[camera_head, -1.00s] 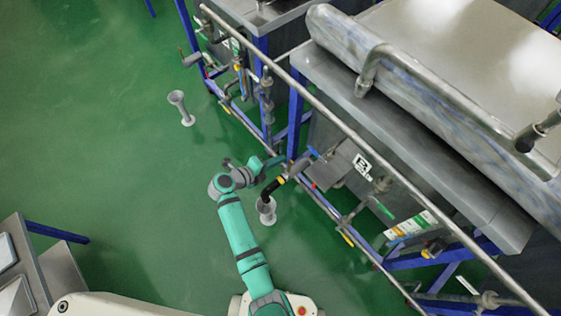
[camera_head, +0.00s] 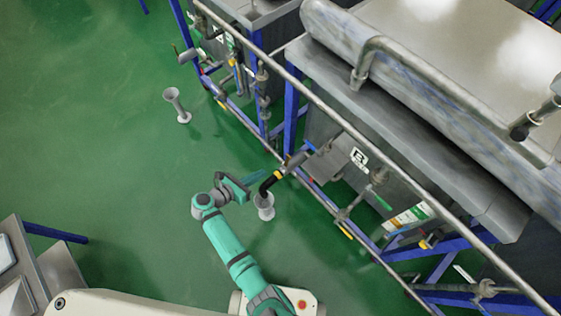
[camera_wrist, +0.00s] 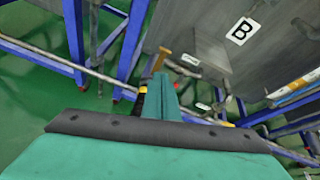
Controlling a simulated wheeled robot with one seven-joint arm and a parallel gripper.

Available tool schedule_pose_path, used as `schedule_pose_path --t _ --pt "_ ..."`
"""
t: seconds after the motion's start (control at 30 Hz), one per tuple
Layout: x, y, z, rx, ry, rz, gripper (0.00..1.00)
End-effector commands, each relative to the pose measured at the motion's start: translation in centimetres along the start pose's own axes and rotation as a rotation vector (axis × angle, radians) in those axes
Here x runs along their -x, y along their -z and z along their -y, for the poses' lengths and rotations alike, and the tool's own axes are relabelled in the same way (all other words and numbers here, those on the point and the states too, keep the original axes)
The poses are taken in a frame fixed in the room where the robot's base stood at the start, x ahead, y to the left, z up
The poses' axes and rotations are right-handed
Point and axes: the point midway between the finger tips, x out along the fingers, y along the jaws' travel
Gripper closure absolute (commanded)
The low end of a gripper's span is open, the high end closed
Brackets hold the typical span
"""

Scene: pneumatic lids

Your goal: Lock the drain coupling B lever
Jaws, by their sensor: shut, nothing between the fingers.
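The drain coupling B (camera_head: 296,160) is a grey fitting below the plate marked B (camera_head: 359,157), joined to a black hose end with a yellow band (camera_head: 278,175). A small blue handle (camera_head: 311,147), which looks like its lever, shows at its upper end; whether it is locked I cannot tell. My gripper (camera_head: 257,178) is teal, shut and empty, left of the hose and apart from the blue handle. In the wrist view my shut fingers (camera_wrist: 161,92) point towards the frame and partly hide the coupling. The B plate (camera_wrist: 240,30) shows at upper right.
A pale funnel-shaped drain stand (camera_head: 264,206) is on the floor under the hose. Another stand (camera_head: 177,105) is farther left. A long grey rail (camera_head: 330,125) and blue frame legs (camera_head: 291,112) border the tank. Green floor (camera_head: 90,130) at left is clear.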

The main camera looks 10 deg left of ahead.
Motion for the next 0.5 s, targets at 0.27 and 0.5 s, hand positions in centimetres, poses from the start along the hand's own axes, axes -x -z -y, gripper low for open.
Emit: schedule_pose_path --t 0.27,0.5 --pt "1.0 1.6 -0.3 -0.241 -0.003 0.015 1.00" --pt "1.1 1.9 -0.3 -0.294 -0.003 0.018 1.00"
